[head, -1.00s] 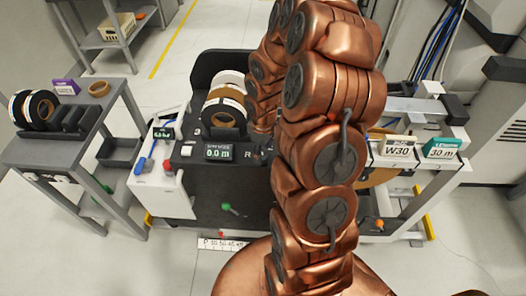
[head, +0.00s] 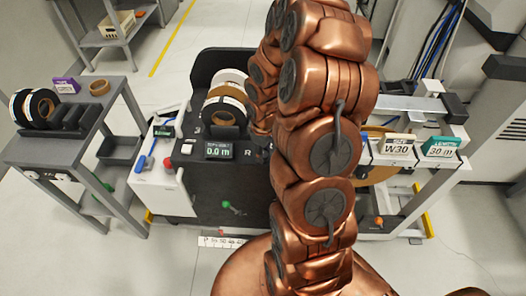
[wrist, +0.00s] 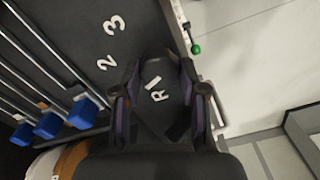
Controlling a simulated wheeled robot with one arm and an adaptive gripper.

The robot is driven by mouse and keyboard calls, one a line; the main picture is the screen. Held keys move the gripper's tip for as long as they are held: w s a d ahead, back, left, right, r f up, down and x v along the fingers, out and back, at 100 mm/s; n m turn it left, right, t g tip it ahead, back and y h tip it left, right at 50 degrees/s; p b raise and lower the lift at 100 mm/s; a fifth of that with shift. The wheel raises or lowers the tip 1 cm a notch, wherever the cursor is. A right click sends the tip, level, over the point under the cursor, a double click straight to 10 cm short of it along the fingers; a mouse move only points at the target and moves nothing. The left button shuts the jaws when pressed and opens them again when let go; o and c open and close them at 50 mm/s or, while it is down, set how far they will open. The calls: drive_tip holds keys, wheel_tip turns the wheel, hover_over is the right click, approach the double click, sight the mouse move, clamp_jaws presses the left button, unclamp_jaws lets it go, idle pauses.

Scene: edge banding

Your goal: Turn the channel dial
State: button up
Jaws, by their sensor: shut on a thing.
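My gripper (wrist: 160,82) points down at the dark machine top in the wrist view, its two fingers on either side of the white R and 1 marks (wrist: 157,88). It is shut on the channel dial, which is dark and hard to make out between the fingers and the palm. The white 2 and 3 marks (wrist: 111,55) lie up and left of the fingers. In the head view my arm hides the gripper and the dial; the R mark (head: 247,154) shows beside a display (head: 219,151) reading 0.0 m.
Tape rolls (head: 226,108) stand on the machine, left of my arm. A grey side table (head: 62,146) with more rolls is at left. W30 (head: 397,147) and 30 m (head: 441,147) signs are at right. A green-knobbed lever (wrist: 195,48) is near the fingers.

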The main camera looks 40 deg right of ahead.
drive_tip(key=c, duration=0.4)
drive_tip(key=shift+o, duration=0.2)
drive_tip(key=shift+f+m+b, duration=0.2)
drive_tip(key=shift+m+b, duration=0.1)
drive_tip(key=shift+b, duration=0.25)
drive_tip(key=shift+f+m+b, duration=0.15)
drive_tip(key=shift+m+b, duration=0.35)
drive_tip(key=shift+b, duration=0.45)
drive_tip(key=m+b, duration=0.3)
drive_tip(key=b, duration=0.2)
drive_tip(key=m+b, duration=0.7)
drive_tip(key=m, duration=0.1)
drive_tip(key=shift+m, duration=0.3)
drive_tip(key=m, duration=0.1)
drive_tip(key=m+b, duration=0.1)
drive_tip(key=m, duration=0.1)
drive_tip(key=m+b, duration=0.1)
drive_tip(key=shift+r+m, duration=0.25)
drive_tip(key=shift+m, duration=0.05)
